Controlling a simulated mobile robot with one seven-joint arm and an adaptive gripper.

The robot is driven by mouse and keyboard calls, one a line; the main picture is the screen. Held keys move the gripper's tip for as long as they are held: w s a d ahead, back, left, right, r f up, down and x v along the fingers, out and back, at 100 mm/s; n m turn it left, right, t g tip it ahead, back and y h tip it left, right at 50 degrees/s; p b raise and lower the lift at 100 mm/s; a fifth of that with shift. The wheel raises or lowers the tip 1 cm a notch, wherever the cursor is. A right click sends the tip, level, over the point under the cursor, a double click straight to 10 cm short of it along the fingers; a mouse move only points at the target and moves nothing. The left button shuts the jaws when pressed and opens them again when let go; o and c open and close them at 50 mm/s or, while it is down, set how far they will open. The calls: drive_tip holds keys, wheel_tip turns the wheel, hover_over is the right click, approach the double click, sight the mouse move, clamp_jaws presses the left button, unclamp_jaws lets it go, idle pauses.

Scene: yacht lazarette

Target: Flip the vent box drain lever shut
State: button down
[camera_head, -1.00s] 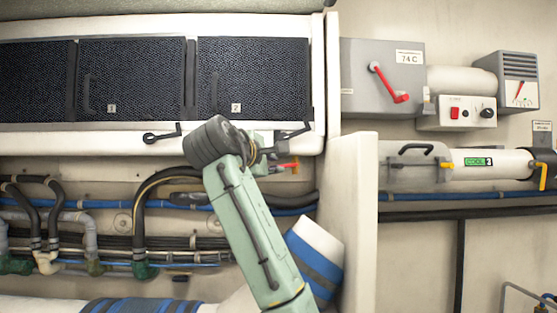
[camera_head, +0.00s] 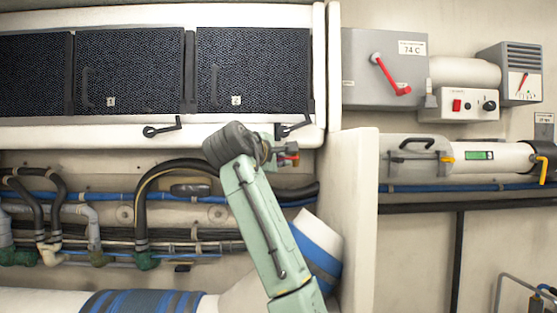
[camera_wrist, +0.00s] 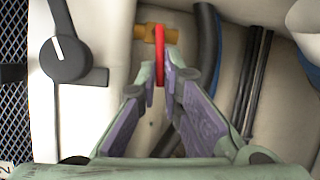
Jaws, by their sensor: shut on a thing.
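A red lever (camera_wrist: 160,62) on a brass valve fitting (camera_wrist: 141,32) shows in the wrist view. It stands upright in the picture, with its near end between my two fingertips. My gripper (camera_wrist: 162,78) is shut on this lever. In the head view a bit of the red lever (camera_head: 291,158) shows just below and right of my wrist, under the white vent box's front rim (camera_head: 220,140). My gripper (camera_head: 284,148) is partly hidden there by my own arm, and the valve body is hard to make out.
A black latch (camera_wrist: 66,58) is left of my fingers in the wrist view, with a dark hose (camera_wrist: 208,45) to the right. In the head view a white upright partition (camera_head: 352,215) stands right of my arm. Hoses and blue pipes (camera_head: 180,200) run behind and below.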

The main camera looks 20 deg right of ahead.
drive_tip(key=shift+r+m+y, duration=0.3)
drive_tip(key=shift+r+m, duration=0.05)
drive_tip(key=shift+m, duration=0.25)
drive_tip(key=c, duration=2)
unclamp_jaws()
drive_tip(key=shift+c, duration=0.2)
drive_tip(key=v, duration=1.2)
drive_tip(key=shift+a, duration=0.1)
